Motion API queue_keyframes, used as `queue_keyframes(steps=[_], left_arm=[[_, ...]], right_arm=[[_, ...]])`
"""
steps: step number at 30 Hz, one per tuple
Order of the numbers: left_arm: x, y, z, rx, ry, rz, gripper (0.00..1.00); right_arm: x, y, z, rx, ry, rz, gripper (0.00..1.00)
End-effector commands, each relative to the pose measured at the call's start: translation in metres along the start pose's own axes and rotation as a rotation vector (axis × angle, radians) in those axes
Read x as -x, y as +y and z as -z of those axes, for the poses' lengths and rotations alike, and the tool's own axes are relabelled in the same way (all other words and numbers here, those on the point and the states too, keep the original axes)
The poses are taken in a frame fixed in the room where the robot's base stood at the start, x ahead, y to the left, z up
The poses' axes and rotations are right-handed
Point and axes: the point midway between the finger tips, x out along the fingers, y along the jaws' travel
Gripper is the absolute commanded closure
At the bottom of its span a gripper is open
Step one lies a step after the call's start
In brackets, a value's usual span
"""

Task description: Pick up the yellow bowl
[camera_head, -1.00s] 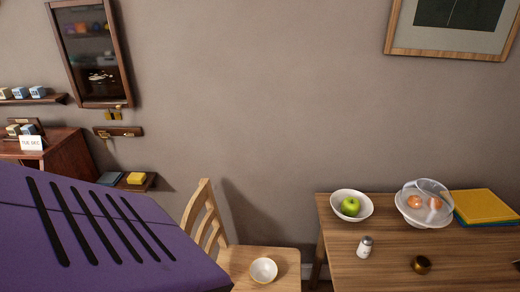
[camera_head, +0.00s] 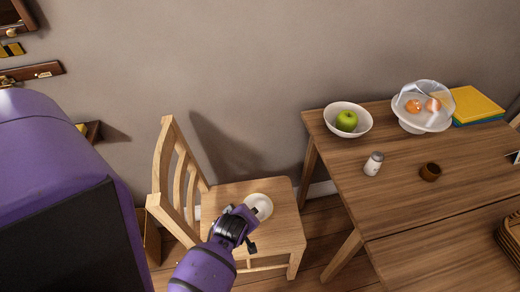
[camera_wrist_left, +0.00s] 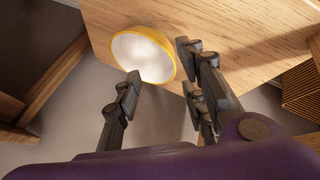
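The yellow bowl (camera_head: 259,206) sits upright on the seat of the wooden chair (camera_head: 283,230). In the left wrist view the bowl (camera_wrist_left: 141,57) shows a yellow outside and rim and a pale, empty inside. My left gripper (camera_head: 246,216) is at the bowl's near side and hides part of its rim in the head view. In the left wrist view the left gripper's fingers (camera_wrist_left: 160,76) are spread apart with nothing held. The bowl lies just beyond the fingertips; I cannot tell if they touch it. My right gripper is not in view.
The chair back (camera_head: 178,180) rises left of the bowl. A wooden table (camera_head: 400,205) stands to the right, bearing a white bowl (camera_head: 361,132) with a green apple, a salt shaker (camera_head: 373,164), a small brown cup (camera_head: 430,172), a covered fruit bowl and books.

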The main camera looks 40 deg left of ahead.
Motion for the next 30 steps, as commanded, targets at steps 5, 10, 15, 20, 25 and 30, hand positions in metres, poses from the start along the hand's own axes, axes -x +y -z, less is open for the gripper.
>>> queue_keyframes(steps=[5, 10, 15, 20, 25, 30], left_arm=[[-0.02, 0.002, 0.0, 0.033, -0.002, 0.007, 0.62], [-0.039, 0.0, 0.001, 0.031, -0.001, 0.006, 0.62], [-0.065, -0.005, 0.002, 0.029, -0.001, 0.004, 0.62], [-0.079, -0.004, 0.002, 0.031, -0.002, 0.003, 0.62], [-0.079, -0.003, 0.002, 0.031, -0.001, 0.002, 0.62], [-0.079, -0.003, 0.002, 0.031, -0.001, 0.002, 0.75]], right_arm=[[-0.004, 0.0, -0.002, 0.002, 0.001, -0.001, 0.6], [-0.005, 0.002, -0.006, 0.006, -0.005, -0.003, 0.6], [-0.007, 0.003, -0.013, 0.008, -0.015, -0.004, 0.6], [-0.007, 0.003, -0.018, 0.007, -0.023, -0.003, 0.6], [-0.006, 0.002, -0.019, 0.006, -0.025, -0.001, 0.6], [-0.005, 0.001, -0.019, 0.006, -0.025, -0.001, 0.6]])
